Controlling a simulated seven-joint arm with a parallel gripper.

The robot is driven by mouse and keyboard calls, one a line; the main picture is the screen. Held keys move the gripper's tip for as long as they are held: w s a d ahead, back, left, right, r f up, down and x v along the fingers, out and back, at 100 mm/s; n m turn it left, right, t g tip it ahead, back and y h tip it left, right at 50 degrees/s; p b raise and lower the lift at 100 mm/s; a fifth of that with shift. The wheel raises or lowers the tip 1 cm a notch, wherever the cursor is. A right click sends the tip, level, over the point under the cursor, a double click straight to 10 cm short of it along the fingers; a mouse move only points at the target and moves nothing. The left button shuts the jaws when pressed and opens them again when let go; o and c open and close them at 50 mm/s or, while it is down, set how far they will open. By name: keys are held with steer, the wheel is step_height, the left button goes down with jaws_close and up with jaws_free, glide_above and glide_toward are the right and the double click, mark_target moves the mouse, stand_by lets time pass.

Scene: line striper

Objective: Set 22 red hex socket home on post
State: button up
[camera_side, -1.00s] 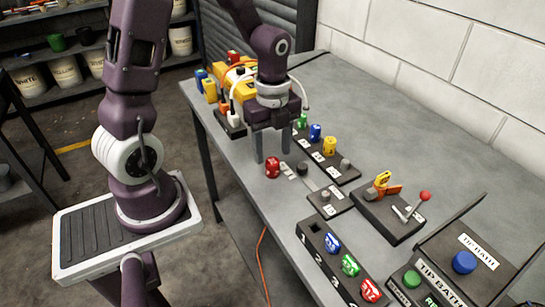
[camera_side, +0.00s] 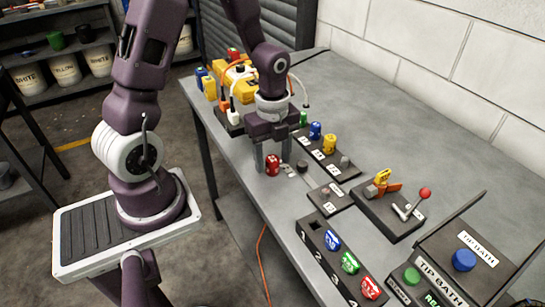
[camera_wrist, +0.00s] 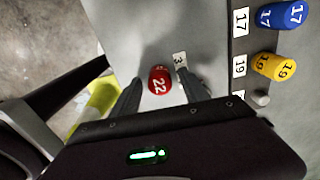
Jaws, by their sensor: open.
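The red socket (camera_side: 272,165) stands on the table's near side. It also shows in the wrist view (camera_wrist: 160,80), with a white 22 on it. My gripper (camera_side: 272,160) points down with its fingers apart on either side of the socket. In the wrist view my gripper (camera_wrist: 159,90) has a finger left and right of the socket, with no clear grip on it. A bare grey post (camera_side: 345,161) stands at the near end of the dark socket rail (camera_side: 347,174), beside the yellow 19 socket. This post shows in the wrist view too (camera_wrist: 261,98).
The rail also holds yellow (camera_side: 329,144), blue (camera_side: 315,131) and green (camera_side: 303,119) sockets. A dark knob (camera_side: 302,166) and small block (camera_side: 329,197) lie close right. A red-knobbed lever (camera_side: 425,193), numbered rack (camera_side: 312,243) and tip-bath box (camera_side: 464,260) are farther right.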

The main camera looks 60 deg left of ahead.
jaws_close()
steer(key=shift+r, duration=0.25)
steer(key=shift+r, duration=0.35)
steer(key=shift+r, duration=1.95)
